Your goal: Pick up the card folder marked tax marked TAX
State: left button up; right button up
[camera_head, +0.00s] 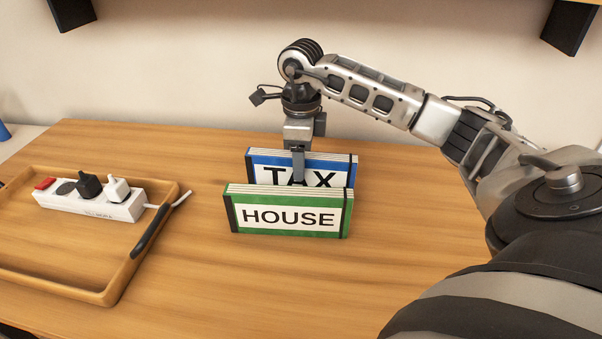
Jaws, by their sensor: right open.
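The blue card folder marked TAX (331,167) stands upright on the wooden table. Its lower part is hidden behind the green folder marked HOUSE (290,214), which stands in front of it. My right gripper (298,168) points down at the TAX folder from above. One finger shows in front of the TAX label and covers part of the lettering. The other finger is hidden, so I cannot tell whether it is behind the folder. The jaws are open. My left gripper is not in view.
A wooden tray (122,283) lies on the left, holding a white power strip (118,207) with plugs and a red switch. A cable end rests over the tray's right rim. The table (400,265) is clear right of the folders. A plain wall stands behind.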

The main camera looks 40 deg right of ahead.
grip_shut()
